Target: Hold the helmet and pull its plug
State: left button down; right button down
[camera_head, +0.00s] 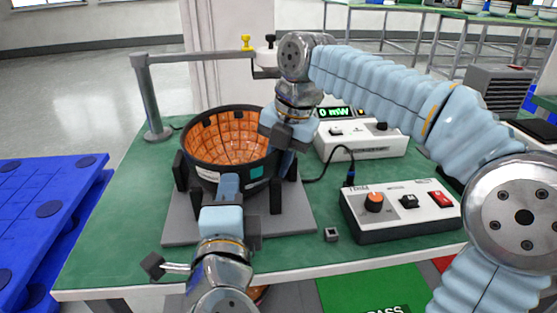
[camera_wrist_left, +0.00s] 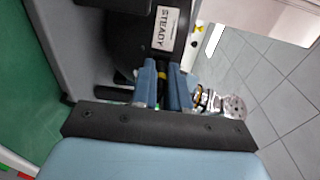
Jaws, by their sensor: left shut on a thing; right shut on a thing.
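The helmet (camera_head: 190,150) is a black upturned shell with an orange padded inside, resting in a dark stand on a grey plate. My left gripper (camera_head: 229,184) is shut on the helmet's near edge. In the left wrist view its blue fingers (camera_wrist_left: 166,68) press against the black shell, beside a white "STEADY" label. My right gripper (camera_head: 286,160) is at the helmet's right side, shut on what appears to be the plug, which its fingers hide. A black cable (camera_head: 330,166) runs from there to the white control box (camera_head: 400,209).
A second white box (camera_head: 362,143) with a green display stands behind the control box. A small dark block (camera_head: 331,234) lies near the front. A grey post with a crossbar (camera_head: 152,100) stands behind left. Blue pallets (camera_head: 45,200) lie left of the green table (camera_head: 120,220).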

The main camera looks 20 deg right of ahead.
pick_arm(q)
jog(key=shift+v, duration=2.8)
pick_arm(e)
jog(key=c, duration=0.9)
grip_release()
jog(key=shift+c, duration=0.2)
jog(key=v, duration=1.2)
jog(key=shift+a, duration=0.15)
